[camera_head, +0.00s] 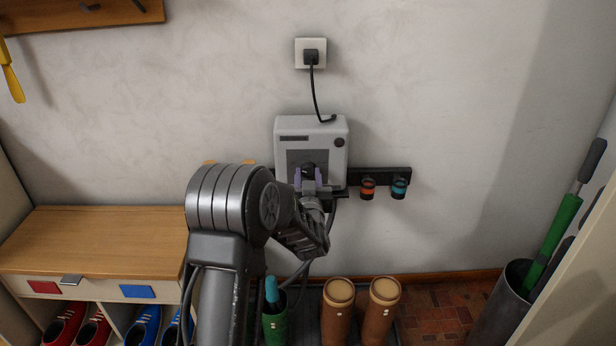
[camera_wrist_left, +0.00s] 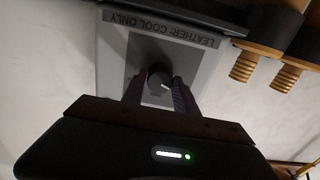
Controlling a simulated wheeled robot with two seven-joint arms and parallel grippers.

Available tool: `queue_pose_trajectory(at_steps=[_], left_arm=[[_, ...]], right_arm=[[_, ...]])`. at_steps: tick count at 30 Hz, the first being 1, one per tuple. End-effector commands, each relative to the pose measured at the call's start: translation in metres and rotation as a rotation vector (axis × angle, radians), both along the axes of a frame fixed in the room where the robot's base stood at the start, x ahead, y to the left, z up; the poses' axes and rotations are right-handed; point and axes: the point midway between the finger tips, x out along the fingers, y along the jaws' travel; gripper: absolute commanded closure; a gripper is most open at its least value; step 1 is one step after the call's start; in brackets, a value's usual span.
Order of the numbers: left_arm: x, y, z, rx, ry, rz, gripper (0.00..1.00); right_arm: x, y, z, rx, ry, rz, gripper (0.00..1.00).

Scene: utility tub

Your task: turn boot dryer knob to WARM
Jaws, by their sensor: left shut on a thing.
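The boot dryer (camera_head: 312,125) is a light grey wall box with a darker front panel. Its round dark knob (camera_head: 308,168) sits on that panel, partly covered by my gripper. My left gripper (camera_head: 309,180) is at the panel with its fingers shut on the knob, one on each side. In the left wrist view the knob (camera_wrist_left: 159,79) shows between the fingertips, with a light pointer mark pointing to the lower right. A label on the dryer (camera_wrist_left: 112,60) reads "LEATHER: COOL ONLY" there. I cannot read any WARM marking. My right gripper is not in view.
A black cord runs from the dryer up to a wall socket (camera_head: 311,53). A dark rail (camera_head: 385,175) with orange and teal pieces extends right of the dryer. A wooden bench (camera_head: 95,240) stands left, brown boots (camera_head: 338,310) below, and a grey bin (camera_head: 500,305) right.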

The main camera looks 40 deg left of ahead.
Motion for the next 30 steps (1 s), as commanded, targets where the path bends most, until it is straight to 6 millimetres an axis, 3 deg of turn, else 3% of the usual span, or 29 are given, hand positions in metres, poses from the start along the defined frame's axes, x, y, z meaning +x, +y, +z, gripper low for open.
queue_pose_trajectory(at_steps=[14,30], left_arm=[[0.0,-0.001,0.001,0.081,0.063,-0.002,1.0],[0.0,-0.001,0.002,0.435,0.332,-0.004,1.0]], right_arm=[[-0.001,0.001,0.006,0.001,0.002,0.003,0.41],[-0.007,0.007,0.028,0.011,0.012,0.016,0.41]])
